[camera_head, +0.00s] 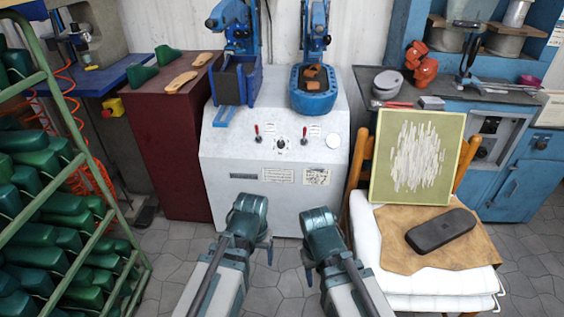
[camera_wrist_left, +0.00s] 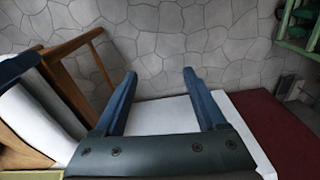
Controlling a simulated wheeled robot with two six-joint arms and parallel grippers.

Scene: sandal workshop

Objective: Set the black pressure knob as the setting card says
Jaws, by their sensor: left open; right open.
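The black pressure knob (camera_head: 280,143) sits on a round white dial on the sloped front panel of the pale grey press (camera_head: 225,160). Its pointer direction is too small to read. Two printed cards, a left one (camera_head: 278,175) and a right one (camera_head: 316,177), are on the front below it; their text is unreadable. My left gripper (camera_head: 248,212) is in front of the press, below and left of the knob. It is open and empty in the left wrist view (camera_wrist_left: 160,75). My right gripper (camera_head: 320,226) is open, below and right of the knob. Neither touches the press.
Two red-handled levers, left (camera_head: 257,133) and right (camera_head: 304,132), flank the knob. A white disc (camera_head: 333,141) is to the right. A chair (camera_head: 360,210) with a green board (camera_head: 417,150) and dark sole (camera_head: 440,230) stands right. A green rack (camera_head: 75,150) stands left.

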